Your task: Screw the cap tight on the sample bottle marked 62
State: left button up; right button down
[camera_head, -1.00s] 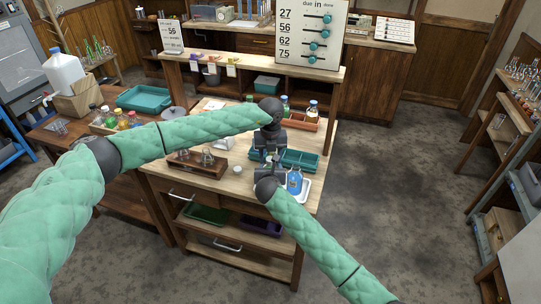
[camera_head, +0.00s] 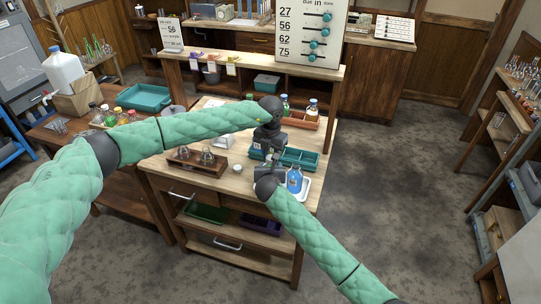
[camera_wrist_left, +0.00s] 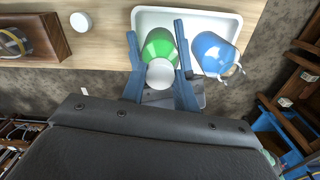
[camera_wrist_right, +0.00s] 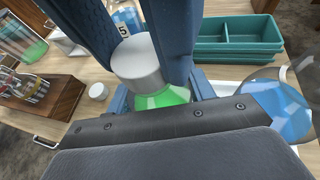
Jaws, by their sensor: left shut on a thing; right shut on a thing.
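A sample bottle with green liquid (camera_wrist_right: 165,97) stands upright between my two grippers. Its white cap (camera_wrist_right: 138,62) sits on its neck; how tight cannot be told. The cap (camera_wrist_left: 160,74) and bottle (camera_wrist_left: 158,45) also show in the left wrist view. My left gripper (camera_head: 268,158) comes from above and its dark blue fingers are shut on the cap. My right gripper (camera_head: 272,178) comes from the near side, lower down, and is shut on the bottle's body. The bottle is mostly hidden in the head view. No 62 marking is readable on it.
A blue flask (camera_head: 294,180) stands on a white tray (camera_wrist_left: 232,18) close beside the grippers. A teal divided tray (camera_head: 300,158) lies behind. A small white round piece (camera_head: 237,169) and a wooden rack with glassware (camera_head: 196,163) are on the bench to the left.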

pick_arm(q)
jog(key=o, duration=1.1)
jog(key=shift+r, duration=2.3)
jog(key=shift+c, duration=0.5)
jog(key=shift+d+r+n, duration=0.2)
jog(key=shift+n, duration=0.3)
jog(key=shift+s+d+r+n, duration=0.15)
jog(key=shift+r+n, duration=0.5)
jog(key=shift+n, duration=0.45)
jog(key=shift+w+a+r+n, duration=0.1)
jog(key=shift+a+r+n, duration=0.1)
jog(key=shift+r+n, duration=0.45)
jog(key=shift+w+a+r+n, duration=0.1)
jog(key=shift+a+r+n, duration=0.1)
jog(key=shift+n, duration=0.85)
